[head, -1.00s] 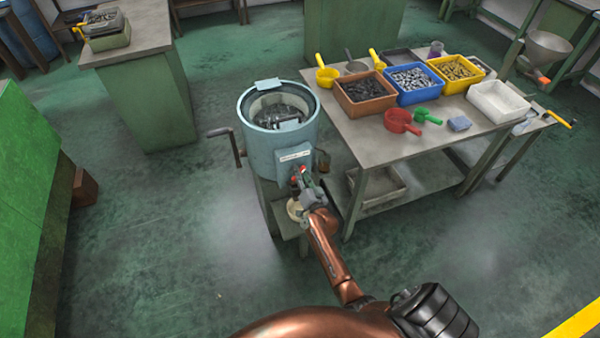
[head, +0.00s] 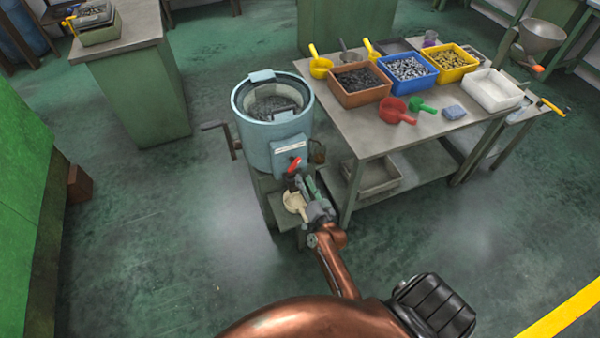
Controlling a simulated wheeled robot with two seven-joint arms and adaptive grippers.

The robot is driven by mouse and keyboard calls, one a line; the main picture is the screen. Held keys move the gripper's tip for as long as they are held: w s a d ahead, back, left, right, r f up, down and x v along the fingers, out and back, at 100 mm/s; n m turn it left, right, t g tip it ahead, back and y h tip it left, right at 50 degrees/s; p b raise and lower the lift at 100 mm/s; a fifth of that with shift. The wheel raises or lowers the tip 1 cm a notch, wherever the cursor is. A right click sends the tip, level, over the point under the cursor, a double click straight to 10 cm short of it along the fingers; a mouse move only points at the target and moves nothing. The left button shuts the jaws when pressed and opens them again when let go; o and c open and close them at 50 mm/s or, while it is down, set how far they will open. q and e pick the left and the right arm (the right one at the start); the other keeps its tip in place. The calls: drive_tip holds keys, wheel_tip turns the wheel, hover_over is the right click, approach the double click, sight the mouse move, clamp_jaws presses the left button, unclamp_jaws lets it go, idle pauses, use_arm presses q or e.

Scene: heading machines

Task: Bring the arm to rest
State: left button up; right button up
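My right arm, copper-coloured, comes up from the bottom of the head view. Its grey gripper (head: 308,187) is in front of the pale blue drum machine (head: 265,148), just below and to the right of a red handle (head: 294,164) on the machine's front. The gripper appears apart from the red handle. A cream scoop or cup (head: 295,203) shows just left of the gripper; whether they touch is unclear. The fingers are small and seen from behind, so their opening is unclear. My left gripper is out of view.
Right of the machine, a grey table (head: 350,130) holds a brown bin (head: 360,97), a blue bin (head: 407,92), a yellow bin (head: 450,74), a white tray (head: 493,103) and scoops. A crank (head: 222,130) sticks out at the machine's left.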

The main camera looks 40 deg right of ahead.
drive_tip(key=shift+v, duration=1.05)
